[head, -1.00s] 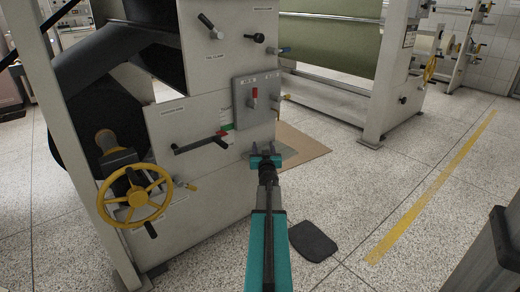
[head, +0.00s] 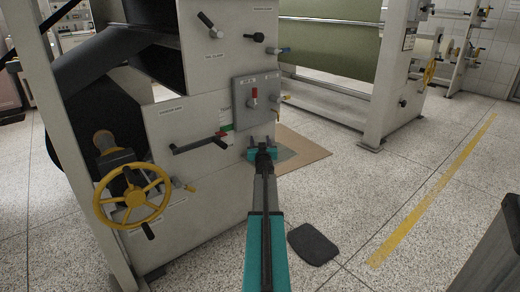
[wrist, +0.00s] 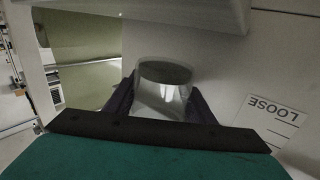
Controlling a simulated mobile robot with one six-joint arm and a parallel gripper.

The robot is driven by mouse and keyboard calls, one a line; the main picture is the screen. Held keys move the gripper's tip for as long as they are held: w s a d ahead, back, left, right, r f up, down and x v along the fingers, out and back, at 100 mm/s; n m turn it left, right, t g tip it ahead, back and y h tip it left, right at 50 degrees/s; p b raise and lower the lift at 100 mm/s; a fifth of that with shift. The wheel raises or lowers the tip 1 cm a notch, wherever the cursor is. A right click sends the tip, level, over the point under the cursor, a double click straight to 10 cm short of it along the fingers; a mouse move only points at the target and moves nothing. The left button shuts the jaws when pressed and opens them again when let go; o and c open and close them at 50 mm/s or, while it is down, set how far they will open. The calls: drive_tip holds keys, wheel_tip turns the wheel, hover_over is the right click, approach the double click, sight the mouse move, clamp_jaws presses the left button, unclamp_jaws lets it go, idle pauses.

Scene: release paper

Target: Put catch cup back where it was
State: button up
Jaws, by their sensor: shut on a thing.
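The catch cup (wrist: 163,95) is a pale, see-through cup with a grey-green round top. In the wrist view it sits between the two dark fingers of my gripper (wrist: 160,108), which is shut on it. In the head view my gripper (head: 262,152) is close to the lower front of the cream machine (head: 185,190), below the grey control panel (head: 256,103). The cup cannot be made out in the head view, behind my gripper. I cannot tell whether it touches the machine.
A white label reading LOOSE (wrist: 268,125) is right of the cup. A lever (head: 203,144) and a yellow handwheel (head: 133,196) stick out from the machine. A brown sheet (head: 303,150) and a dark mat (head: 313,244) lie on the floor.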

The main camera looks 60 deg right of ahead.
drive_tip(key=shift+f+b, duration=1.6)
drive_tip(key=shift+f, duration=0.2)
drive_tip(key=shift+f, duration=0.15)
drive_tip(key=o, duration=0.9)
drive_tip(key=shift+s, duration=0.1)
drive_tip(key=shift+c, duration=0.2)
drive_tip(key=shift+r, duration=0.3)
drive_tip(key=shift+p+v, duration=1.65)
drive_tip(key=shift+v, duration=4.35)
drive_tip(key=shift+f, duration=0.1)
